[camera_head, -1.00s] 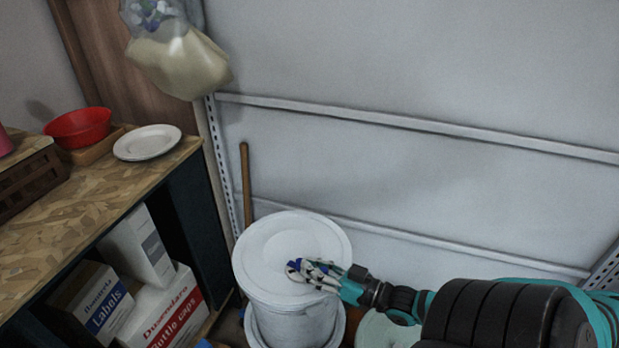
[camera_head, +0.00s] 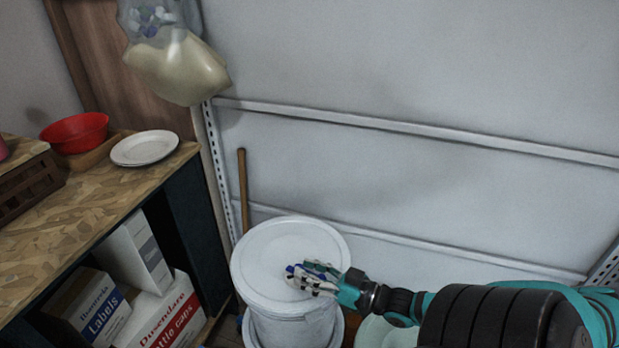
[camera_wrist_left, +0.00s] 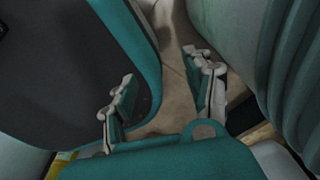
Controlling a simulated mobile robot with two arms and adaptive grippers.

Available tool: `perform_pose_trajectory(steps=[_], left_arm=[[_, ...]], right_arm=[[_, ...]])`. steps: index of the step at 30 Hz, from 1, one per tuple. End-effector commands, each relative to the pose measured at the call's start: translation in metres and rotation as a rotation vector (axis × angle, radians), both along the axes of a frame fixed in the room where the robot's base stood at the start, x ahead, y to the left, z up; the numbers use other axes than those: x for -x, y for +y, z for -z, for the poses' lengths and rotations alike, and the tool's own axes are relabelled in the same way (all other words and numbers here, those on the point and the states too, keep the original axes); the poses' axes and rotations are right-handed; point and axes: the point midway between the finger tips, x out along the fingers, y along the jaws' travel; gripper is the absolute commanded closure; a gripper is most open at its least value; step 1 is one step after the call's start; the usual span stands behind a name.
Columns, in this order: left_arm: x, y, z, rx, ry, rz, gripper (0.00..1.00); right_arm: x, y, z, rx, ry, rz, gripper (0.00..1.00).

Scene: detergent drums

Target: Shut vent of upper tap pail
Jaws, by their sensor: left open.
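The upper white pail (camera_head: 268,242) stands upright with its round lid on, stacked on another white pail (camera_head: 262,332). No tap is clearly visible. In the left wrist view my left gripper (camera_wrist_left: 162,92) is open and empty, with floor beyond its fingers.
A shelf unit (camera_head: 95,205) on the left holds a red bowl (camera_head: 75,132), a white plate (camera_head: 145,148) and boxes (camera_head: 170,318). A bag (camera_head: 178,65) hangs above. A wooden stick (camera_head: 243,190) leans behind the pail. A pale greenish lid (camera_head: 375,332) is below my right arm.

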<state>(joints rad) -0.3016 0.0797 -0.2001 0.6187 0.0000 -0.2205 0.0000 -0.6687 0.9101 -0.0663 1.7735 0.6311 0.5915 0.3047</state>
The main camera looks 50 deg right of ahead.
Motion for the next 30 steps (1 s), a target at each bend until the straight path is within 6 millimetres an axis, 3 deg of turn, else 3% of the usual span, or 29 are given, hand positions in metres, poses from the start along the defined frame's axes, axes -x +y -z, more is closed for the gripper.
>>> perform_pose_trajectory(steps=[7,21,30], left_arm=[[-0.002,0.001,0.0,-0.001,-0.003,0.0,0.47],[-0.002,0.0,0.0,0.0,-0.003,0.0,0.47],[-0.002,0.0,0.0,0.0,-0.003,0.0,0.47]], right_arm=[[0.017,-0.005,0.003,0.0,0.008,0.002,0.66],[0.101,-0.032,0.001,0.001,0.003,-0.001,0.66],[0.113,-0.036,0.0,0.001,-0.001,-0.002,0.66]])
